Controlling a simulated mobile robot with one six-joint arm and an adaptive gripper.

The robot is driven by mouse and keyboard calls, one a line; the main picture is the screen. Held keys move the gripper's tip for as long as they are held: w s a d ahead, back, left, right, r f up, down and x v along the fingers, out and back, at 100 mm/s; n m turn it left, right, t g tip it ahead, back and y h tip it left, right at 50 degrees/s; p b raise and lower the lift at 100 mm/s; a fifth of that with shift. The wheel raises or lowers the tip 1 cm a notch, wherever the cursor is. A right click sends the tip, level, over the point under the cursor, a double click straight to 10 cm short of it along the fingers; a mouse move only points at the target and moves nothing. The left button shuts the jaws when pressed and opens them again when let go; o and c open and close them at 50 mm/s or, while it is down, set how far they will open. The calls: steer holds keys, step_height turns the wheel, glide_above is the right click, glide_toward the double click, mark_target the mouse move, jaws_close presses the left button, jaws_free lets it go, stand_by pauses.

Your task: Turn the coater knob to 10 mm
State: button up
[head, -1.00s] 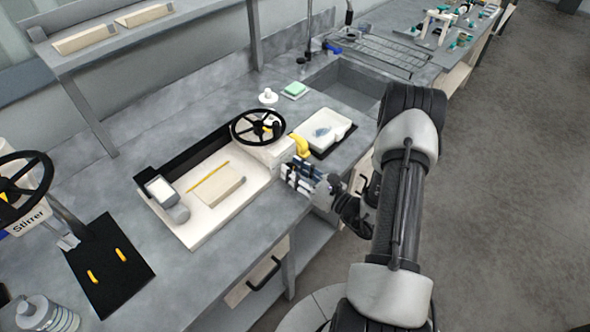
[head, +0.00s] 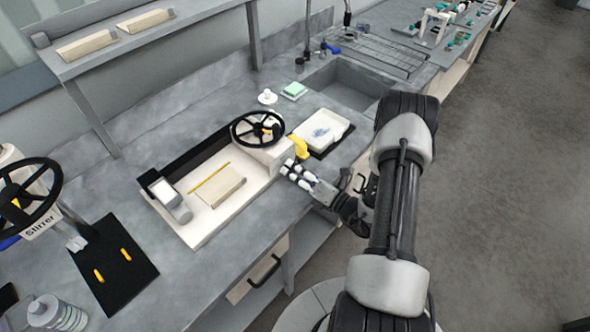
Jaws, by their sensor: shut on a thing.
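The coater is a long white tray-like machine (head: 203,231) on the grey bench, with a white housing (head: 268,152) at its right end. A black spoked wheel (head: 258,129) sits above that housing. A curved yellow part (head: 298,147) stands at the housing's right side. My gripper (head: 288,167) reaches in from the right, at the front right of the housing and just below the yellow part. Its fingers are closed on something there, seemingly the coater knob. The fingers hide the knob, and I cannot read its setting.
A white tray (head: 340,124) lies behind my gripper, near the sink (head: 340,92). A beige block (head: 222,192) and a grey device (head: 167,192) rest on the coater. The stirrer (head: 40,222) stands at the left. The floor at the right is clear.

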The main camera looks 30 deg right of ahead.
steer(key=shift+m, duration=0.6)
steer(key=shift+c, duration=0.2)
steer(key=o, duration=1.1)
